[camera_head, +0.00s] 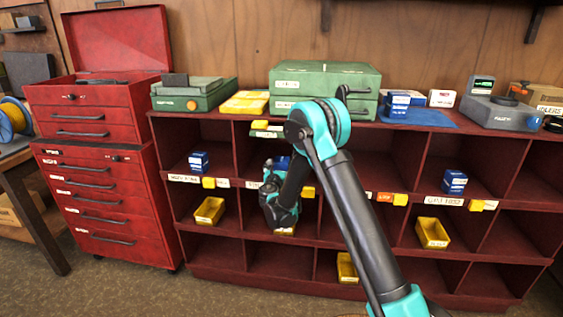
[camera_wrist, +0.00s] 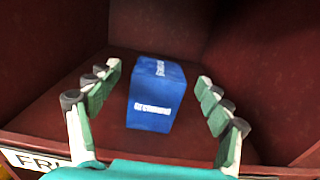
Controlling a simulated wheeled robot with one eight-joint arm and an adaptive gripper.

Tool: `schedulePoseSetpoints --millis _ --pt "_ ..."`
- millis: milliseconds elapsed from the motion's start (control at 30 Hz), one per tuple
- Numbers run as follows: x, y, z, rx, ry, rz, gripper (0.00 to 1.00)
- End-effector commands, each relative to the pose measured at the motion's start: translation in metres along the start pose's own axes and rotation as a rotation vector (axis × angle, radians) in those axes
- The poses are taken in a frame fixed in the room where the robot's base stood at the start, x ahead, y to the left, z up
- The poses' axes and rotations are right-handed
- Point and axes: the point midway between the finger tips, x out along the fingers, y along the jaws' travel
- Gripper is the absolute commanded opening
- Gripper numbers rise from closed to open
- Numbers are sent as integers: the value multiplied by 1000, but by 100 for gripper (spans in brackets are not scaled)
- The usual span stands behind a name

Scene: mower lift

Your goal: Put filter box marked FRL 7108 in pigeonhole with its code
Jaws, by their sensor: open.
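A blue filter box (camera_wrist: 157,95) with white lettering stands on the floor of a dark red pigeonhole (camera_wrist: 75,98). The lettering is too blurred to read surely. My gripper (camera_wrist: 158,76) is open around the box, one finger on each side, with gaps between the fingers and the box. A white label on the pigeonhole's front edge (camera_wrist: 32,160) starts with what looks like "FR"; the rest is cut off. In the head view my gripper (camera_head: 275,175) reaches into the second pigeonhole from the left in the upper row, and a bit of blue box (camera_head: 282,162) shows beside it.
Other blue boxes sit in the left pigeonhole (camera_head: 199,161) and a right one (camera_head: 454,181). Yellow bins (camera_head: 209,210) stand in lower holes. Green cases (camera_head: 325,78) and a blue mat (camera_head: 430,118) lie on top. A red tool cabinet (camera_head: 105,200) stands left.

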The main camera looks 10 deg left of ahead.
Motion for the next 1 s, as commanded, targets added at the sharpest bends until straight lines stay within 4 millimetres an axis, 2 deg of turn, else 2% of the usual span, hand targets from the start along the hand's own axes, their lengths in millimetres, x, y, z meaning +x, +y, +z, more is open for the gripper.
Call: schedulePoseSetpoints --millis 100,300,500,667,767,833,1000 --pt "-27 1 0 0 0 2 79" --pt "-58 0 0 0 0 1 79" --pt "-72 0 0 0 0 0 79" --pt "-73 -3 1 9 3 -5 79" --pt "-71 -22 7 74 27 -36 79" --pt "-71 -48 13 168 59 -80 79" --pt "-84 -137 28 521 155 -254 79"
